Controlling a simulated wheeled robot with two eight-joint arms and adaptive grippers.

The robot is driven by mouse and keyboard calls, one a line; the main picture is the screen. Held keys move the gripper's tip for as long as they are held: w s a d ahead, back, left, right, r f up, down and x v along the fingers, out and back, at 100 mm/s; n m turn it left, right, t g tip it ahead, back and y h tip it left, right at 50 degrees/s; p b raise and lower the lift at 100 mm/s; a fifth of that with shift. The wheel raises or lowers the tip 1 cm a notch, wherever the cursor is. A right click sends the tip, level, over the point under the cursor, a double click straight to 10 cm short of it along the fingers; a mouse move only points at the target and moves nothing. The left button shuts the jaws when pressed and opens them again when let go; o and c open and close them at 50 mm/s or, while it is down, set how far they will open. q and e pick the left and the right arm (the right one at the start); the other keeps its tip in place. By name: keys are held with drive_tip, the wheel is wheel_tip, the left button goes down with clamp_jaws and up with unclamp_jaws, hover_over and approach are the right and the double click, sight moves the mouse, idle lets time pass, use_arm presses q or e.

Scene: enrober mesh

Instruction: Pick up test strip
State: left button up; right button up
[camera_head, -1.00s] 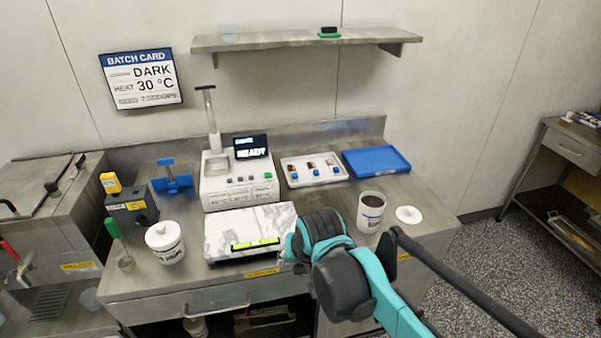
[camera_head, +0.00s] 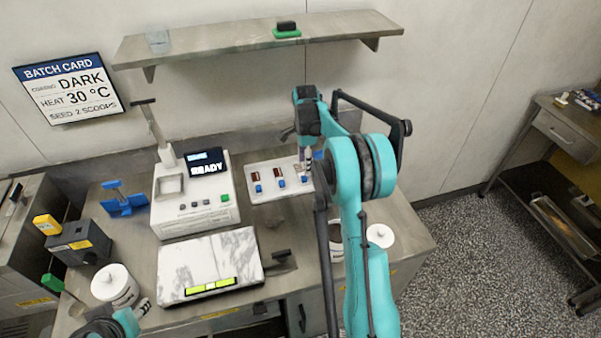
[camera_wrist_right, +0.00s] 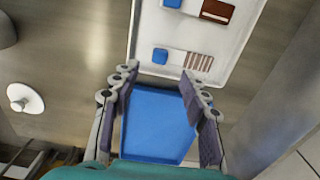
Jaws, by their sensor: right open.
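A white tray (camera_head: 267,168) on the counter holds several test strips with blue ends. In the right wrist view, a striped test strip (camera_wrist_right: 199,62) with a blue end lies in the white tray (camera_wrist_right: 142,30), and a brown test strip (camera_wrist_right: 217,11) lies farther up. My right gripper (camera_wrist_right: 157,80) is open and empty, its fingertips just short of the tray's near edge in that view. In the head view my right gripper (camera_head: 304,160) hangs over the tray's right end, partly covering the strip there. My left gripper (camera_head: 141,308) shows small at the bottom left; its jaw state is unclear.
A blue tray (camera_wrist_right: 155,125) lies beside the strip tray, mostly hidden by my arm in the head view. A machine reading READY (camera_head: 195,205) stands to the left. A marble-topped slab (camera_head: 208,262), white jar (camera_head: 115,285) and shelf (camera_head: 230,45) are nearby.

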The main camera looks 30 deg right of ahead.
sight(304, 177)
wheel_tip(304, 177, down, 7)
drive_tip(key=shift+r+b, duration=0.1)
drive_tip(key=shift+b, duration=1)
drive_tip(key=shift+a+r, duration=0.1)
drive_tip(key=shift+c, duration=0.6)
clamp_jaws()
